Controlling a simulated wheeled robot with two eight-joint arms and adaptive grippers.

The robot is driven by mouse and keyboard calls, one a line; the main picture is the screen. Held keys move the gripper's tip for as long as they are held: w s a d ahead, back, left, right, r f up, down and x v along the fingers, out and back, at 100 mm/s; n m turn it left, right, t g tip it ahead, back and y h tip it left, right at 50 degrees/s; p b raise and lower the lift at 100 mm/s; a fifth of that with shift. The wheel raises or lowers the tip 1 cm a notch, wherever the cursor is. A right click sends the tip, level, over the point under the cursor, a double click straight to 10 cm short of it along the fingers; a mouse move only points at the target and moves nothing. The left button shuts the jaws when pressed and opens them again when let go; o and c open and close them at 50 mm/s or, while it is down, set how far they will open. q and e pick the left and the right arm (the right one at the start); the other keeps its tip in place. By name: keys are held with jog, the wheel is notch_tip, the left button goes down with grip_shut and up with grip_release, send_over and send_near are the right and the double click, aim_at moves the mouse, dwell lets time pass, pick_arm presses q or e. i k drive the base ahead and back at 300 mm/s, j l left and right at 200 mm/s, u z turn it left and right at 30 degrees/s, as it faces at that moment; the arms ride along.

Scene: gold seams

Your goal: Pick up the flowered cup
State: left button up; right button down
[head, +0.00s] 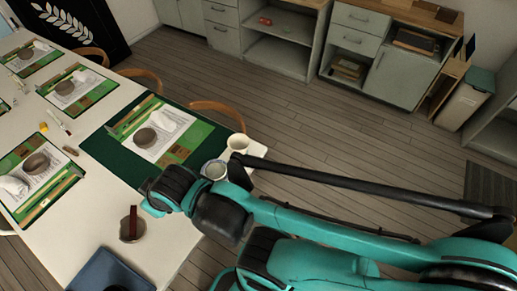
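A small cup with a bluish-grey rim (215,169) stands near the table's right edge, partly hidden by my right arm. A plain cream cup (238,143) stands just behind it near the table corner. The pattern on either cup is too small to make out, so I cannot tell which is flowered. My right arm comes in from the right across the table edge. Its gripper end (160,192) is over the table, left of and nearer than the bluish-rimmed cup. Its fingers are not clear enough to show open or shut. My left gripper is out of view.
The white table (100,205) holds several green place mats with bowls. A dark green mat (103,150) lies behind my gripper. A bowl with a brown stick (132,228) and a blue tray (108,272) are in front. Chairs line the far side; cabinets stand beyond open floor.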

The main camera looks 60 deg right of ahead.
aim_at(238, 142)
jog(key=z, duration=2)
jog(key=i+l+u, duration=0.15)
jog(key=l, duration=0.15)
jog(key=i+l+u, duration=0.1)
jog(key=l, duration=0.2)
jog(key=i+l+u, duration=0.15)
jog(key=l, duration=0.2)
jog(key=i+l+u, duration=0.1)
jog(key=l, duration=0.2)
jog(key=i+l+u, duration=0.15)
jog(key=l, duration=0.2)
